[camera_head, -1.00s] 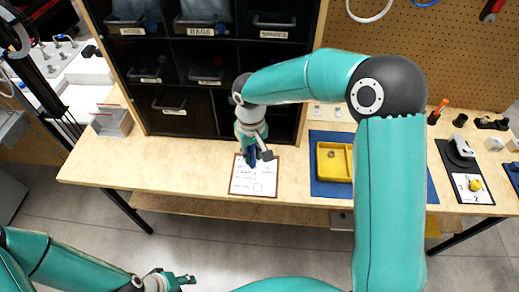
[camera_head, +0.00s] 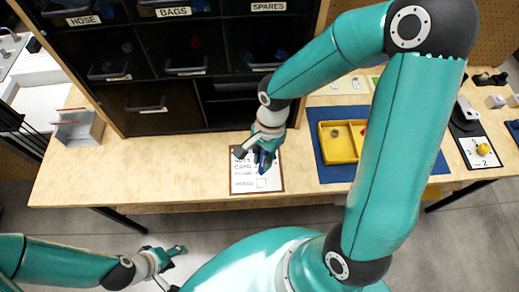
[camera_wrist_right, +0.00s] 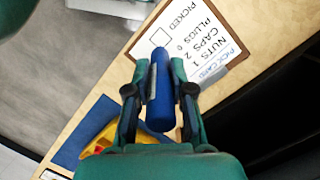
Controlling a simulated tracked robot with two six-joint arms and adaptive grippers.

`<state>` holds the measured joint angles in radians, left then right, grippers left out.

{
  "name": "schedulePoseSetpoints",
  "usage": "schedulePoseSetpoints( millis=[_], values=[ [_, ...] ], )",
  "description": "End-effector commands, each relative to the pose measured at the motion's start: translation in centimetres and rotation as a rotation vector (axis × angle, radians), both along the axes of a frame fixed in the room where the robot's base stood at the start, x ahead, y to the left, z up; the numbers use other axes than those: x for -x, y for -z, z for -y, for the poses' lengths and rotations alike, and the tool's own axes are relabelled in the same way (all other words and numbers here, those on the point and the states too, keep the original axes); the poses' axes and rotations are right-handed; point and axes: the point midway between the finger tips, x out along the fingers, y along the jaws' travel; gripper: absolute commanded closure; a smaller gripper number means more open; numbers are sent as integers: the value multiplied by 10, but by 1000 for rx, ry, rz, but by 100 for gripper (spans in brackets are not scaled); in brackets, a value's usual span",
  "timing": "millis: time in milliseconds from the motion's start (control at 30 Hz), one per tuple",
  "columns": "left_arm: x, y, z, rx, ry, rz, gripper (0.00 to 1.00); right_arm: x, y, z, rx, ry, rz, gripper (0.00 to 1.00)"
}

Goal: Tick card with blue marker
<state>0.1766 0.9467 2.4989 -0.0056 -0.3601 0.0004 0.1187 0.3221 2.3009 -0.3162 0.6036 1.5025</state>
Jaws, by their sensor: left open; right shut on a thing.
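The pick card (camera_head: 243,180) lies on a brown clipboard at the table's front edge, with printed lines and an empty-looking square box near its lower edge. It also shows in the right wrist view (camera_wrist_right: 187,32), where its text reads nuts, caps, plugs and picked. My right gripper (camera_head: 264,155) is shut on the blue marker (camera_wrist_right: 160,90) and holds it over the card. The marker's end lies close to the box in the wrist view; I cannot tell whether it touches. My left gripper (camera_head: 178,252) is open and empty, off the table's front at lower left.
A yellow tray (camera_head: 338,151) sits on a blue mat (camera_head: 336,174) right of the card. Dark storage bins (camera_head: 160,107) stand behind. A grey box (camera_head: 80,129) stands at the left. The table between box and card is clear.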

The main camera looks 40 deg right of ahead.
Motion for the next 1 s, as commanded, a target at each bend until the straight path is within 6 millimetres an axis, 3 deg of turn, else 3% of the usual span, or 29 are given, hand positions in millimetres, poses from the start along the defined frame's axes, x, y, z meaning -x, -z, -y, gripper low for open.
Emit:
schedulePoseSetpoints(
  millis=[500, 1000],
  values=[
    [0, 35, 0, 0, 0, 0, 50, 1, 49, 2, -1, 3, -2, 100],
    [0, 38, 0, 0, 0, 0, 50, 1, 55, 2, -1, 2, -1, 100]
  ],
)
